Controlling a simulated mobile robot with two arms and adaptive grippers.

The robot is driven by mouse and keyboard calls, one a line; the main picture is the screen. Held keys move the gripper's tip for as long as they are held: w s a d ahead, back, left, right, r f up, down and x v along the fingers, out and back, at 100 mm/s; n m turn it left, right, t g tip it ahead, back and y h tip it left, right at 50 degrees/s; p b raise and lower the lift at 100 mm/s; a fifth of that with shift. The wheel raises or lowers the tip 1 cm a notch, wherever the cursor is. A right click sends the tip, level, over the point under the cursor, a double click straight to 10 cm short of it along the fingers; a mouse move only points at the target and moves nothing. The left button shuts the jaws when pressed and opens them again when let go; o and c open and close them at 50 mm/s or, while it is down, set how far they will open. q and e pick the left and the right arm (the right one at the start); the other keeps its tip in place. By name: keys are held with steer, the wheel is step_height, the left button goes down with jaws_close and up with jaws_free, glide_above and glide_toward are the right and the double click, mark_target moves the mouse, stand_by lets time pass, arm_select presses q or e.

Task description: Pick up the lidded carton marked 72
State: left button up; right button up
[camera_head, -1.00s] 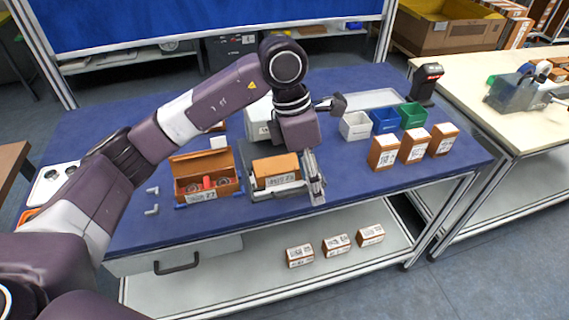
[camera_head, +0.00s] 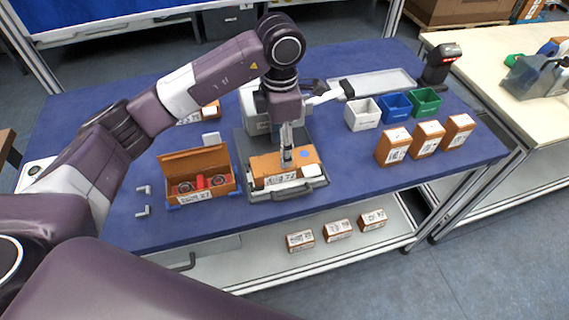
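The lidded carton (camera_head: 272,167) is orange-brown and closed, with a white label on its front that seems to read 72. It sits on a grey tray-like stand (camera_head: 262,196) at the middle of the blue table. A blue spot and a white patch show on its right part. My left gripper (camera_head: 286,160) points down over the carton, its fingers in front of or against the lid; I cannot tell whether they touch. The fingers are seen edge-on, so their opening is unclear. My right gripper is not in view.
An open carton (camera_head: 196,185) with red items stands just left. White, blue and green bins (camera_head: 395,106) and several small cartons (camera_head: 427,138) stand to the right. A scanner (camera_head: 440,65) is at the back right. Several cartons (camera_head: 337,229) lie on the lower shelf.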

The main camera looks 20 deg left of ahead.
arm_select(q)
steer(key=shift+f, duration=0.6)
steer(key=f+p, duration=0.2)
steer(key=f, duration=0.2)
steer(key=shift+d+f, duration=0.2)
steer(key=shift+f+p, duration=0.25)
steer(key=shift+p, duration=0.05)
steer(key=shift+f, duration=0.15)
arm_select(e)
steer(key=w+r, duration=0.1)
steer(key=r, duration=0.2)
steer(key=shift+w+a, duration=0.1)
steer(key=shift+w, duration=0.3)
arm_select(q)
steer(key=shift+c, duration=0.2)
steer(key=c, duration=0.7)
steer(key=shift+c, duration=0.8)
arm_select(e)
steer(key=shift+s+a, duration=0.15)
arm_select(q)
steer(key=shift+w+r, duration=0.1)
steer(key=shift+r, duration=0.1)
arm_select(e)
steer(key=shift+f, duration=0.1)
